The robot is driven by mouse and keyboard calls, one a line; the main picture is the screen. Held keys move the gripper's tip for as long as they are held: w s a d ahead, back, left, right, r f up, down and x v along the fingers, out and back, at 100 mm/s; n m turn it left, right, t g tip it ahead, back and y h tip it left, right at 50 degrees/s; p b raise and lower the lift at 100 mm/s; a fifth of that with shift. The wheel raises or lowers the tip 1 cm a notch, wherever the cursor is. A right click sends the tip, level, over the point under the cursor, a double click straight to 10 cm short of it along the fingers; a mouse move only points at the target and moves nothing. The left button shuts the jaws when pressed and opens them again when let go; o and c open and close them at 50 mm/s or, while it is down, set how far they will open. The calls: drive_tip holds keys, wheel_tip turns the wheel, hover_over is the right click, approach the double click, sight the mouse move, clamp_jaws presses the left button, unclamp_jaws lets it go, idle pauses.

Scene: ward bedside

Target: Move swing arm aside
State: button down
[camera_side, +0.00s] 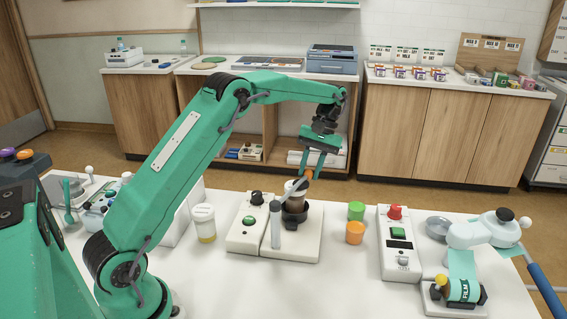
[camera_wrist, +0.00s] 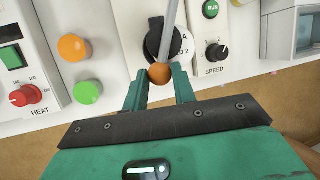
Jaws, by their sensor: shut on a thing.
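The swing arm is a grey bar with an orange ball knob (camera_side: 308,174) at its end, joined to a grey post (camera_side: 276,225) on a white base. The bar (camera_wrist: 171,20) and the knob (camera_wrist: 160,74) also show in the wrist view. My gripper (camera_side: 311,168) reaches down from above and is shut on the orange knob, with a green finger on each side of it in the wrist view (camera_wrist: 158,88). The bar passes over a dark round holder (camera_side: 294,215) on the base. A pale vessel stands in the holder, partly hidden by the bar.
A speed control box (camera_side: 247,228) stands left of the base, with a lidded cup (camera_side: 204,222) beyond it. Green (camera_side: 356,210) and orange (camera_side: 354,233) cylinders stand to the right, before the heat control box (camera_side: 398,244). Clear white table lies in front.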

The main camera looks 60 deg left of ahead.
drive_tip(key=w+d+m, duration=0.1)
drive_tip(key=d+m, duration=0.4)
drive_tip(key=d, duration=0.3)
drive_tip(key=shift+d+m+y, duration=0.3)
drive_tip(key=shift+d+y, duration=0.1)
drive_tip(key=c, duration=1.1)
unclamp_jaws()
drive_tip(key=shift+w, duration=0.1)
drive_tip(key=shift+c, duration=0.2)
drive_tip(key=shift+r, duration=0.1)
drive_tip(key=v, duration=0.7)
drive_tip(key=shift+w+r, duration=0.15)
drive_tip(key=shift+w, duration=0.05)
